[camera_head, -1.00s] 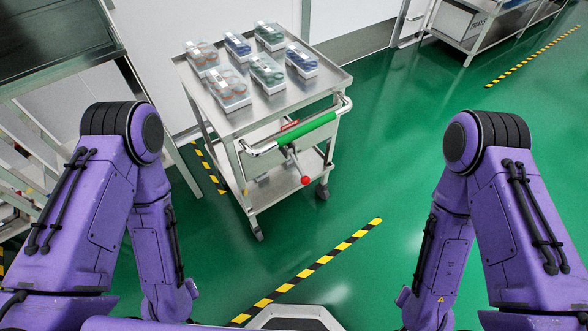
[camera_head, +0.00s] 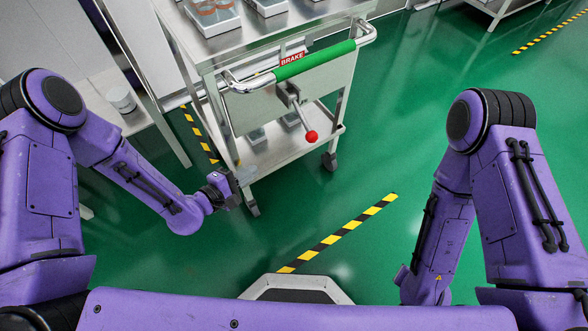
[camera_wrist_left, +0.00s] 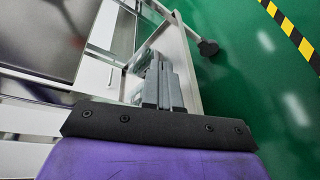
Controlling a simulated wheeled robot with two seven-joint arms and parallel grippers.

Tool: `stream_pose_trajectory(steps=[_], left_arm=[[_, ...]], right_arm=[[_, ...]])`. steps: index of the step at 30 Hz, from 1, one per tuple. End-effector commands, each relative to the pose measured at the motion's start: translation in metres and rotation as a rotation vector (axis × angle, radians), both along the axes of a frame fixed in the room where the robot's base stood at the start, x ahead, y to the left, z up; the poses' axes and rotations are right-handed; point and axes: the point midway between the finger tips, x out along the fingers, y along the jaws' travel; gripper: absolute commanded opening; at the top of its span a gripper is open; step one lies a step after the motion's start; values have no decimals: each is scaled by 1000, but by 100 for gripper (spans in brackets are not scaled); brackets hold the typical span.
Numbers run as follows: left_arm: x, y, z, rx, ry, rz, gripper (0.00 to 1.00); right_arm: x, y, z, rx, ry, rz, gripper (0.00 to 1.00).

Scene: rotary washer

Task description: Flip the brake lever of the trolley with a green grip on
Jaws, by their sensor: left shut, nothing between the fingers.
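The metal trolley (camera_head: 228,55) stands ahead of me, with a green grip (camera_head: 315,60) on its push handle. Below the grip, at a red BRAKE label (camera_head: 292,59), the brake lever (camera_head: 301,115) hangs down and tilts to the right, ending in a red ball knob (camera_head: 311,137). My left gripper (camera_head: 246,174) is shut and empty, near the trolley's lower left front corner, left of and below the knob. In the left wrist view its fingers (camera_wrist_left: 165,82) are together beside the trolley frame; the lever does not show there. My right gripper is not in view.
Boxed items (camera_head: 212,14) lie on the trolley's top. A side table (camera_head: 125,122) with a white container (camera_head: 121,99) stands at the left. Green floor with a yellow-black stripe (camera_head: 340,235) is clear in front and to the right.

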Motion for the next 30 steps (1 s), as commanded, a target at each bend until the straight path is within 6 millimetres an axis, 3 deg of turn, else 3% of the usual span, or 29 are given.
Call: stream_pose_trajectory(steps=[1, 3, 7, 12, 23, 30], left_arm=[[18, -4, -28, -167, -38, -40, 0], [30, -8, -21, -372, -50, -137, 0], [33, -6, -9, -583, -21, -315, 0], [29, -3, 0, -659, 19, -418, 0], [29, -6, 3, -662, 27, -426, 0], [44, -41, 9, -661, 24, -429, 0]], right_arm=[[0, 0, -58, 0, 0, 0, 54], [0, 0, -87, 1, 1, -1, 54], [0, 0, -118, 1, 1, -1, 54], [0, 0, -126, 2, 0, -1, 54], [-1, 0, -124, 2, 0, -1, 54], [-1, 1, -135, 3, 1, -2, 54]])
